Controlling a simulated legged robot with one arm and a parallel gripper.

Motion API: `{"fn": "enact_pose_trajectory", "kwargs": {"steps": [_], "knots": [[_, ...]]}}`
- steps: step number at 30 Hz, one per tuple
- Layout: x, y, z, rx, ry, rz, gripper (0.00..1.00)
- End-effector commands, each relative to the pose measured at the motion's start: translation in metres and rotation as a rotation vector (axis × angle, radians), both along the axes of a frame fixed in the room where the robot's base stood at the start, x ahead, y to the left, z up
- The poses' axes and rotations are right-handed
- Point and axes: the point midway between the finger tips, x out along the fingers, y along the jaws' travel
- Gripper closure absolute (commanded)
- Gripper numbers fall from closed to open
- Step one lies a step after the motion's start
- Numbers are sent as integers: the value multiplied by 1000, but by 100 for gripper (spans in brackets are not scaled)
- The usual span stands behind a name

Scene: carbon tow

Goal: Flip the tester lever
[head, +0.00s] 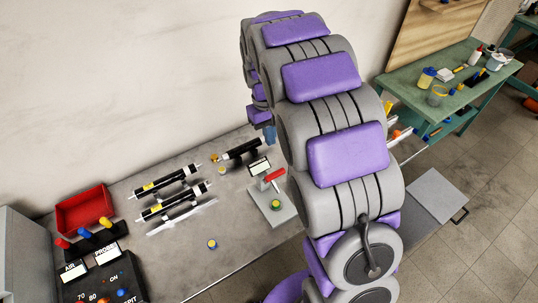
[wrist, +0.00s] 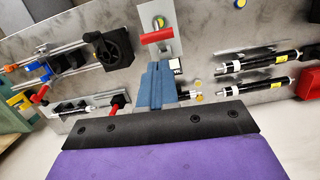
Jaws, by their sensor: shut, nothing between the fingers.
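The tester (head: 280,214) is a pale plate on the grey bench, with a small display and a red lever (head: 273,174). In the head view my arm covers its right side. In the wrist view the tester's plate (wrist: 172,17) is at the top centre, with the red lever (wrist: 157,37) lying across it. My gripper (wrist: 158,68) has blue fingers, shut and empty, pointing toward the lever with a small gap in the picture. In the head view the gripper (head: 269,134) is partly hidden behind my arm, above the back of the bench.
Black cylinders on stands (head: 174,207) lie left of the tester. A red bin (head: 85,210) and a black control box (head: 105,282) are at the far left. In the wrist view a black device (wrist: 112,50) stands left of the tester. A green table (head: 450,75) is at back right.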

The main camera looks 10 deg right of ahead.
Motion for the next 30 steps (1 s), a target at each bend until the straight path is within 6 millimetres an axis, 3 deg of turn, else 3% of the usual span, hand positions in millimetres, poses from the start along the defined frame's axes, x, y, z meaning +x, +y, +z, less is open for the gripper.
{"fn": "enact_pose_trajectory", "kwargs": {"steps": [3, 9, 16, 30], "knots": [[23, 4, -8, 5, 3, 29, 100], [40, 8, -16, 10, -1, 54, 100], [38, 7, -38, 11, 2, 56, 100], [21, 1, -122, 10, 2, 55, 100]]}}
